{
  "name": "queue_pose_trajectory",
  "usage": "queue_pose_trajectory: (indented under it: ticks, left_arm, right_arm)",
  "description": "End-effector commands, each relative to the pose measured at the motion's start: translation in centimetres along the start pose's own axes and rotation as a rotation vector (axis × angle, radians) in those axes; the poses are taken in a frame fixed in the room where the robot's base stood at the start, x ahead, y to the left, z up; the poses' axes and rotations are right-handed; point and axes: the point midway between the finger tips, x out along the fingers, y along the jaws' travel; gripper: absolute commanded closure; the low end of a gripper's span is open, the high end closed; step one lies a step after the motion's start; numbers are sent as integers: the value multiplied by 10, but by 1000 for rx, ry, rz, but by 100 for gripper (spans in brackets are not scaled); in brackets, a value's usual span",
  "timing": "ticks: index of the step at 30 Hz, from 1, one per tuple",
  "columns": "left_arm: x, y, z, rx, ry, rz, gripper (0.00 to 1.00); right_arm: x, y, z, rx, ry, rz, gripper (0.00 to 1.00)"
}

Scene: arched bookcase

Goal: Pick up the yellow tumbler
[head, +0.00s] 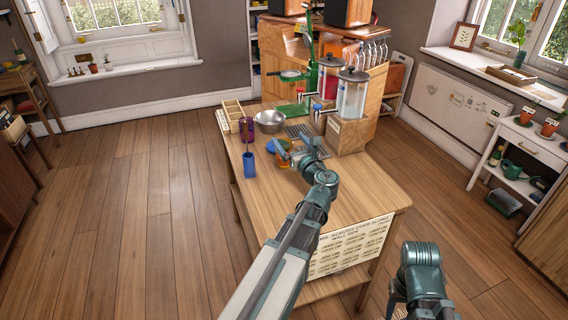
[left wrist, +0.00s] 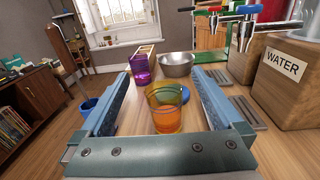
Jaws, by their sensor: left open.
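The yellow tumbler (left wrist: 163,122) is see-through and amber. It stands upright on the wooden counter, between the two open fingers of my left gripper (left wrist: 160,98) in the left wrist view, with gaps on both sides. In the head view the tumbler (head: 284,147) is partly hidden by my left gripper (head: 290,157), which reaches over the counter from the front. Green and blue tones show through the tumbler's wall. My right arm shows at the lower right of the head view, but its gripper is out of frame.
A metal bowl (head: 270,121) and a wooden divided box (head: 236,113) are behind. A WATER dispenser (left wrist: 284,78) stands to the right. The counter's front (head: 360,205) is clear.

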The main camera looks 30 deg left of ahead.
Motion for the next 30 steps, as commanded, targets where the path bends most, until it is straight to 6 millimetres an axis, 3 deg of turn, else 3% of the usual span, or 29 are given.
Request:
queue_pose_trajectory:
  ticks: [8, 24, 30]
  left_arm:
    - [0, 0, -15, -3, 1, 1, 0]
    - [-1, -3, -87, -5, 2, 2, 0]
    - [13, -3, -80, -5, 2, 3, 0]
  right_arm:
    - [14, -1, -1, 0, 0, 0, 50]
    - [86, -6, -5, -3, 1, 10, 50]
    - [79, -5, -5, -3, 1, 10, 50]
